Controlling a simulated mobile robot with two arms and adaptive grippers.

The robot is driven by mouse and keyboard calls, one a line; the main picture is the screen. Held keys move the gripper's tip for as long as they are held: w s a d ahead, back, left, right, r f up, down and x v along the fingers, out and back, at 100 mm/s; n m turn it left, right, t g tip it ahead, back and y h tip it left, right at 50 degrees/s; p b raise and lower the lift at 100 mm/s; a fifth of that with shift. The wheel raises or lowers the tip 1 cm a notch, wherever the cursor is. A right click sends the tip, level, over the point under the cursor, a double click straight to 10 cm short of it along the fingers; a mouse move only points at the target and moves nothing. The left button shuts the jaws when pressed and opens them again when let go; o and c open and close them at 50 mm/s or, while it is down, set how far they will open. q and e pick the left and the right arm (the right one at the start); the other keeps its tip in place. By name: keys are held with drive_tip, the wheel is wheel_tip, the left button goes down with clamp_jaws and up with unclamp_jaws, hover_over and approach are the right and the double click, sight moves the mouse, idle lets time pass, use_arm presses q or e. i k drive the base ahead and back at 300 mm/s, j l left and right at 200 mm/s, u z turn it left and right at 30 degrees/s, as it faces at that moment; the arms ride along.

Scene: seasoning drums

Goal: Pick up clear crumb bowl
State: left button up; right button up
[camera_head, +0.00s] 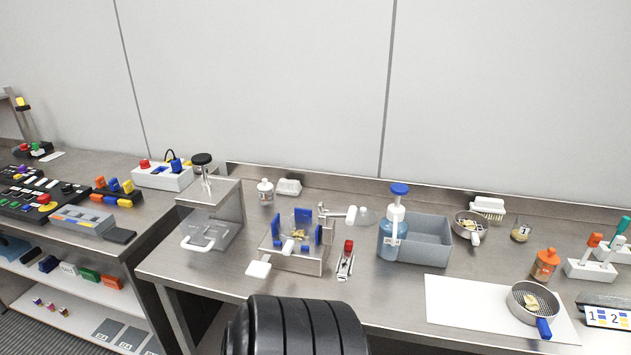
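Neither gripper shows in the head view. Only a dark ribbed part of my own body shows at the bottom centre.
Near the bowl are a rear sieve (468,226), a white brush (488,207) and an orange-topped shaker (544,264). A front sieve (532,301) with a blue handle sits on a white board (460,306). A grey bin (425,243) and blue pump bottle (393,235) stand left.

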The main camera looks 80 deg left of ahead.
sight(294, 231)
drive_tip(key=u, duration=2.7)
